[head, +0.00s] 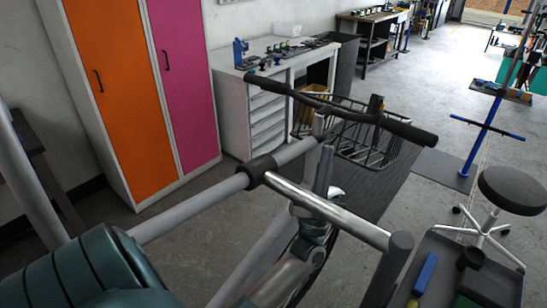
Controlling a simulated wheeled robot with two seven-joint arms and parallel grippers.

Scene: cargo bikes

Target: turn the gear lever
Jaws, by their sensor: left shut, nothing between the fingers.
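The cargo bike's dark handlebar (335,110) crosses the middle of the head view, with a black grip at each end. A small upright black part (375,105) stands on it left of the right grip. It may be the gear lever; its details are too small to tell. My left gripper (325,160) points up below the handlebar, near the stem, with its fingers together and empty. It is apart from the small black part, lower and to the left. Bars in front hide part of the gripper's arm. My right gripper is not in view.
A wire basket (365,148) sits behind the handlebar. A grey tube with a chrome bar (325,208) crosses in front of my left gripper. A stool (513,190) and a tool tray (460,275) stand at right. Orange and pink lockers (130,95) and a white workbench (250,110) stand behind.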

